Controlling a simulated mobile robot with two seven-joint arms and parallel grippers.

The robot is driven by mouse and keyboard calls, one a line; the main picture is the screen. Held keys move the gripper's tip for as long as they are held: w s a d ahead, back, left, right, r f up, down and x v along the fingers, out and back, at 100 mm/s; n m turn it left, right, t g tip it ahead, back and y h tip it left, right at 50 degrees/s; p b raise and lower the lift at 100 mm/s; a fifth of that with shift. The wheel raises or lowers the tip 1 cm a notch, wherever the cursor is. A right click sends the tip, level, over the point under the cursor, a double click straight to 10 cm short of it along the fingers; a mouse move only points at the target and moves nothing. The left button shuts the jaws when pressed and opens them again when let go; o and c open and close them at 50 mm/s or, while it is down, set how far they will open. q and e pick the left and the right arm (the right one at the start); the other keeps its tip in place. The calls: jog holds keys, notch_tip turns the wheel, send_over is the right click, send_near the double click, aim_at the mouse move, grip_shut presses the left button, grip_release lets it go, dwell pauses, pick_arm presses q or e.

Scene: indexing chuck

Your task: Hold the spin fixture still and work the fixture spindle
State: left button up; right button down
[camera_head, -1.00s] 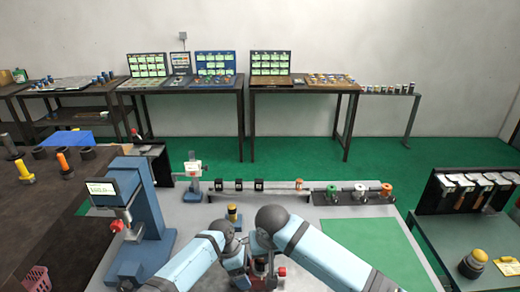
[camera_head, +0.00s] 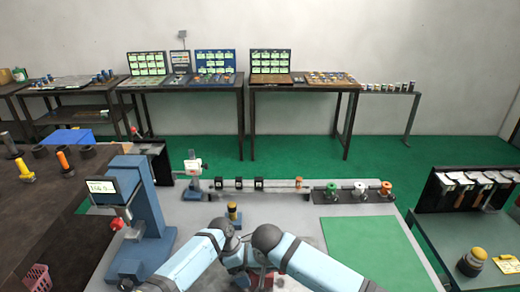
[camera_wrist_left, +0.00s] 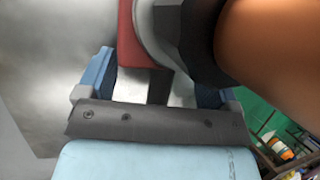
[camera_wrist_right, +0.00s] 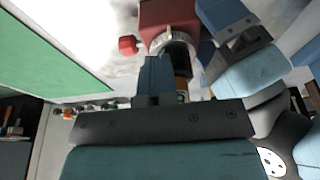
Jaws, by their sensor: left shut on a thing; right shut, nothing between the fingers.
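The spin fixture shows as a red block (camera_wrist_right: 165,14) with a grey ring and a red knob (camera_wrist_right: 128,45) in the right wrist view. The left wrist view shows its red body (camera_wrist_left: 133,40) between the fingers of my left gripper (camera_wrist_left: 152,75), which is shut on it. My left gripper also shows low in the head view (camera_head: 238,262). The dark spindle (camera_wrist_right: 178,48), with an orange-brown part below it, comes out of the ring towards my right gripper (camera_wrist_right: 155,78). My right gripper is shut and empty beside it; I cannot tell whether it touches. My arms mostly hide the fixture in the head view.
A blue press stand with a display (camera_head: 103,190) stands on the left of the bench. A yellow-and-black piece (camera_head: 233,214) stands just behind my grippers. A rail (camera_head: 260,185) with small parts runs along the back. A green mat (camera_head: 375,245) lies clear on the right.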

jog(key=shift+s+d+f, duration=0.15)
jog(key=shift+f, duration=0.3)
jog(key=shift+s+a+f, duration=0.1)
jog(key=shift+a, duration=0.1)
jog(key=shift+s+a, duration=0.15)
jog(key=shift+a, duration=0.95)
dwell(0.4)
jog(key=shift+s+a, duration=0.15)
jog(key=shift+s, duration=0.1)
send_near(257, 272)
jog(key=shift+w+r, duration=0.1)
jog(key=shift+r, duration=0.5)
